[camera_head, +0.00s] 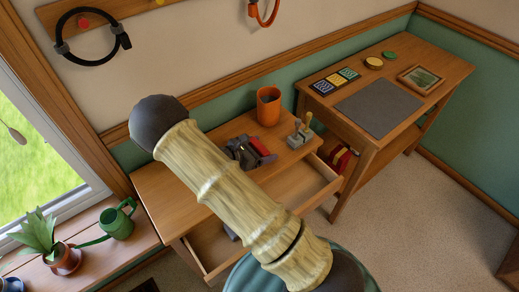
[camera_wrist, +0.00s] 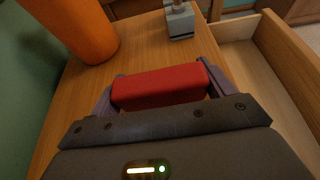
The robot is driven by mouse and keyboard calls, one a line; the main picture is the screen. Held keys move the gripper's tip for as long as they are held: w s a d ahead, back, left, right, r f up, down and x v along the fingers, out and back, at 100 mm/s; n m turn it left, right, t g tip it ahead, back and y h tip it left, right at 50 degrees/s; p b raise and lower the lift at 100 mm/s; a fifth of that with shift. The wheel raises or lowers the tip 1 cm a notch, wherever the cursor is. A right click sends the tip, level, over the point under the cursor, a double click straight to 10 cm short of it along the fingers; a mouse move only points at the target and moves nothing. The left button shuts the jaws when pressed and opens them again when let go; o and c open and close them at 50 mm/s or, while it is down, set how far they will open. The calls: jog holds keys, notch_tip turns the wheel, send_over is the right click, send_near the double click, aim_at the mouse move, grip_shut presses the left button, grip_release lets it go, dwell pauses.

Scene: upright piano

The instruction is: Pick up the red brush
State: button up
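The red brush (camera_wrist: 160,87) shows in the wrist view as a red block lying crosswise between the two fingers of my gripper (camera_wrist: 163,72). Its ends come right up to the fingers, with no clear gap on either side. I cannot tell whether the fingers press on it. In the head view a red patch of the brush (camera_head: 266,147) shows beside my dark gripper (camera_head: 250,152), low over the wooden desk (camera_head: 225,135). My arm hides part of the desk there. The brush's underside and any bristles are hidden.
An orange cup (camera_head: 268,106) stands at the desk's back, left of the brush in the wrist view. A grey holder with upright tools (camera_head: 301,133) stands to the right. An open drawer (camera_head: 318,188) juts from the desk front. A second table (camera_head: 430,85) stands farther right.

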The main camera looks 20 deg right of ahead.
aim_at(261, 144)
jog(key=c, duration=0.4)
notch_tip(261, 144, up, 10)
jog(key=shift+p, duration=0.5)
